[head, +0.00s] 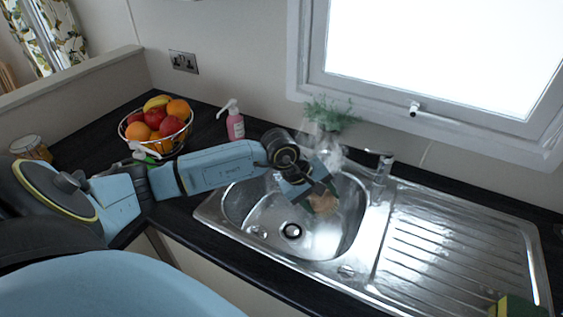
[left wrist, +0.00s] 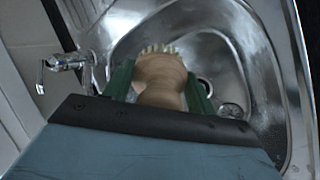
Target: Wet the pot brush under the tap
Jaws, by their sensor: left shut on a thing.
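My left gripper (head: 322,198) reaches in from the left and is over the steel sink bowl (head: 345,235). It is shut on the pot brush (head: 324,205), a tan wooden brush. The left wrist view shows the brush (left wrist: 162,78) between the green fingers of my gripper (left wrist: 160,92), with pale bristles at its far end. The tap (head: 382,170) stands at the back rim, right of the gripper. It also shows at the left of the left wrist view (left wrist: 66,65), apart from the brush. I cannot make out a water stream. My right gripper is out of view.
A wire fruit bowl (head: 128,138) and a pink soap bottle (head: 235,125) stand on the dark worktop behind my arm. A green plant (head: 330,113) is behind the sink, under the window. The ribbed drainer (head: 460,240) is clear except for a sponge (head: 515,306) at its near right corner.

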